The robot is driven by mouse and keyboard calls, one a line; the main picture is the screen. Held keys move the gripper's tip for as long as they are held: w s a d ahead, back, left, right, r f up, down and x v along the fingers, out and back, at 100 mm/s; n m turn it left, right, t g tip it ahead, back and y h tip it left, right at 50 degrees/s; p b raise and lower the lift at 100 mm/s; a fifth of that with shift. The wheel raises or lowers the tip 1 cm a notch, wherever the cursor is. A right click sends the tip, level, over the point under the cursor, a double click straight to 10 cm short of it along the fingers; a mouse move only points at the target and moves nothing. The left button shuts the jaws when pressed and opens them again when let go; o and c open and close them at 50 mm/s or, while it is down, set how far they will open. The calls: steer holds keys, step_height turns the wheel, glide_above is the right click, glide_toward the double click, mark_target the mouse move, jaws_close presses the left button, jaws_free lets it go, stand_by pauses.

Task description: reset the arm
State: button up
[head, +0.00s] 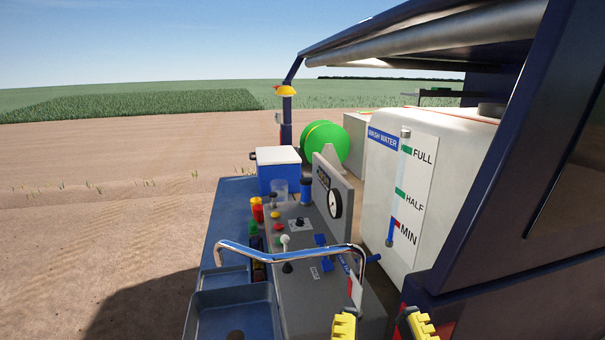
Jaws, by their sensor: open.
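My gripper (381,325) shows only at the bottom edge of the head view, right of centre. Its two ridged yellow fingertips stand well apart, with nothing seen between them. The rest of my gripper and my arm are below the picture.
The console carries levers, coloured knobs and a round gauge (334,204). Blue trays (233,297) lie left, a blue-and-white cooler (278,170) behind. A white wash water tank (385,190) and dark cab frame (520,190) close off the right. Open field lies beyond.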

step_height(320, 180, up, 24)
steer(key=p, duration=2)
steer(key=shift+f, duration=0.2)
step_height(320, 180, down, 43)
steer(key=b, duration=4.2)
steer(key=shift+b, duration=0.35)
